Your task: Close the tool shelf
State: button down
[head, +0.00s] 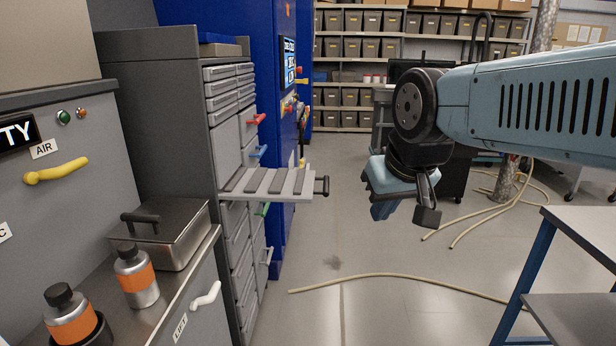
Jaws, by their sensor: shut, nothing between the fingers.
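The tool shelf (265,181) is a light grey slatted tray that sticks out to the right from the tall grey cabinet (165,95). It has a dark handle (322,186) at its outer end. My gripper (406,213) hangs in the air to the right of that handle, apart from it in the picture. A dark finger of it points down. The gripper is shut and empty. My blue arm reaches in from the right and hides part of the room behind it.
A counter at lower left holds a lidded metal box (178,238) and two orange-banded bottles (137,277). Cabinet drawers have coloured handles (258,119). A table (585,235) stands at right. A hose (400,277) lies on the open floor. Storage racks (350,62) stand at the back.

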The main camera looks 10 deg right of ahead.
aim_at(260, 184)
jog(key=u, duration=0.1)
jog(key=i, duration=1)
jog(key=z, duration=0.1)
